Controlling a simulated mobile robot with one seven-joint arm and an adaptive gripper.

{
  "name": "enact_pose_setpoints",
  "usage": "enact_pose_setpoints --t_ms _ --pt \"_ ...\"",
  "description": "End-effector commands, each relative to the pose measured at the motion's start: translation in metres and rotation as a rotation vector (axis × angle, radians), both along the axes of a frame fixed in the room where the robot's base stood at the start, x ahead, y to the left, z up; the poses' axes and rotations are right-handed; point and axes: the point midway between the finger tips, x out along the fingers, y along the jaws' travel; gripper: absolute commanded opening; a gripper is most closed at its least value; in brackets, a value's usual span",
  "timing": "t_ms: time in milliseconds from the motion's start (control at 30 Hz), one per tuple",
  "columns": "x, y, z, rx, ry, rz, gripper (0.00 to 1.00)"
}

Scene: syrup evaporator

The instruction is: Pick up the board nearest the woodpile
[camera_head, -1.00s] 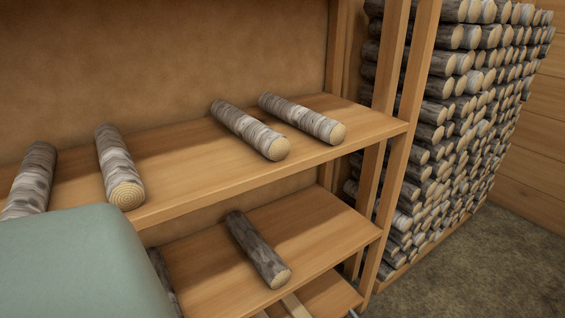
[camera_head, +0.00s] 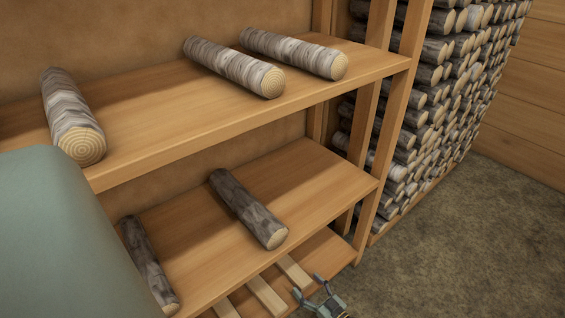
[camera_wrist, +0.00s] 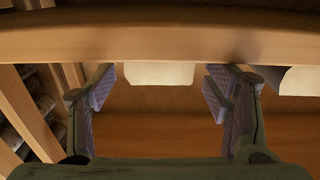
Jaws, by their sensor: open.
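Several pale, flat boards lie on the lowest shelf of the rack. The board nearest the woodpile (camera_head: 294,271) is the rightmost one in the head view. In the wrist view its pale end (camera_wrist: 160,74) shows between my fingers, with part of it hidden by a shelf beam. My gripper (camera_head: 308,285) is open, just in front of the shelf's edge near this board's front end. In the wrist view my gripper (camera_wrist: 160,92) has a finger on each side of the board, with visible gaps. The woodpile (camera_head: 436,110) stands to the right of the rack.
A second board (camera_head: 266,297) and a third (camera_head: 226,308) lie further left. Dark logs (camera_head: 248,209) rest on the middle shelf (camera_head: 320,178), and pale logs (camera_head: 75,120) on the upper one. Rack posts (camera_head: 385,130) stand at the right. The floor (camera_head: 455,250) there is clear.

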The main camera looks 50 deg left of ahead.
Motion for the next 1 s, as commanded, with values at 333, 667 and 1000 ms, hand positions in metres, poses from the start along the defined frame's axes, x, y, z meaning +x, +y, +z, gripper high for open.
enact_pose_setpoints --t_ms 333,667,1000 --pt "0.004 0.045 -0.003 0.000 -0.001 0.001 0.71" --pt "0.005 0.047 -0.001 0.000 0.000 0.000 0.66" --pt "0.005 0.047 -0.002 0.000 0.000 0.000 0.43"
